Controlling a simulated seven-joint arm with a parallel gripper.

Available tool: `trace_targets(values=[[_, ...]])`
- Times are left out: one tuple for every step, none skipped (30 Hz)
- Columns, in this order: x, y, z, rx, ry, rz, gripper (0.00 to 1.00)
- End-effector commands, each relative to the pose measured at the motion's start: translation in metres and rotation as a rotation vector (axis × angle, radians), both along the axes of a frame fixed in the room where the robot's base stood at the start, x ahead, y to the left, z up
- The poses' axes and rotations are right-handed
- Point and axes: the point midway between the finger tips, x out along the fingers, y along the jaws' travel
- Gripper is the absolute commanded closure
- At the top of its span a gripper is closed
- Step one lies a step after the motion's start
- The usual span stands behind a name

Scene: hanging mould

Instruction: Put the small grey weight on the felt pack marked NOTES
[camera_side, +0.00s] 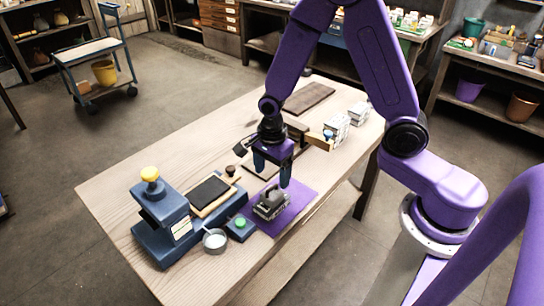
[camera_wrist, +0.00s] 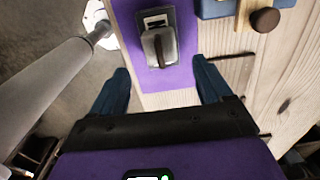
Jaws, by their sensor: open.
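A small grey block with a dark raised handle, which looks like the weight (camera_side: 271,204), sits on the purple mat (camera_side: 298,200) at the table's front edge. In the wrist view the grey weight (camera_wrist: 158,47) lies just beyond the fingertips, roughly midway between them sideways, with a pale-and-dark plate showing at its far end. My gripper (camera_side: 272,172) points down above the mat, open and empty; its spread fingers also show in the wrist view (camera_wrist: 161,72). I cannot read NOTES anywhere; two white printed packs (camera_side: 337,127) (camera_side: 358,112) stand at the back right.
Left of the mat stand a blue press with a yellow knob (camera_side: 150,178), a dark pad in a wooden frame (camera_side: 209,192), a small metal cup (camera_side: 214,241) and a green-button box (camera_side: 240,226). A dark board (camera_side: 308,97) lies at the back. The table's left side is clear.

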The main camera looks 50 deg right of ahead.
Motion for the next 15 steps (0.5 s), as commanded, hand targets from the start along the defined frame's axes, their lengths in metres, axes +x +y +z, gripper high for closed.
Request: trace_targets(values=[[0.001,0.001,0.009,0.003,-0.006,0.000,0.22],[0.001,0.001,0.013,0.002,-0.005,0.000,0.22],[0.001,0.000,0.018,0.002,-0.005,0.000,0.22],[0.000,0.000,0.022,0.002,-0.005,-0.001,0.22],[0.001,0.000,0.026,0.002,-0.005,-0.001,0.22],[0.001,0.000,0.031,0.002,-0.005,-0.001,0.22],[0.001,0.000,0.034,0.002,-0.004,0.000,0.22],[0.001,0.000,0.037,0.001,-0.003,0.000,0.22],[0.001,0.001,0.040,0.002,-0.004,0.001,0.22],[0.000,0.000,0.042,0.001,-0.002,0.001,0.22],[0.000,0.000,0.044,0.001,-0.002,0.001,0.22],[0.000,0.000,0.046,0.001,-0.002,0.001,0.22],[0.000,0.000,0.047,0.001,-0.002,0.001,0.22],[0.000,0.000,0.048,0.001,-0.001,0.001,0.22],[0.000,0.000,0.049,0.000,-0.001,0.001,0.22]])
